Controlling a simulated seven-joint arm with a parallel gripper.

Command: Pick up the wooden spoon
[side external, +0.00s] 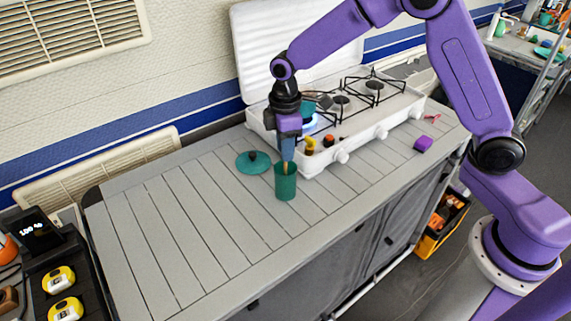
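A thin tan stick, which looks like the handle of the wooden spoon (286,168), shows at the mouth of a green cup (286,187). The cup stands upright on the grey slatted counter, in front of the stove. The rest of the spoon is hidden by the cup and my gripper. My gripper (287,157) points down right above the cup, with its fingertips close to the rim and at the tan stick. The fingers look like one bluish shape from this side, so I cannot tell whether they are open or closed on the stick.
A teal lid (253,167) with a dark knob lies left of the cup. A white gas stove (384,118) with its cover raised stands behind, a blue flame showing near my gripper. A purple block (423,144) sits at the right. The counter's left side (170,235) is clear.

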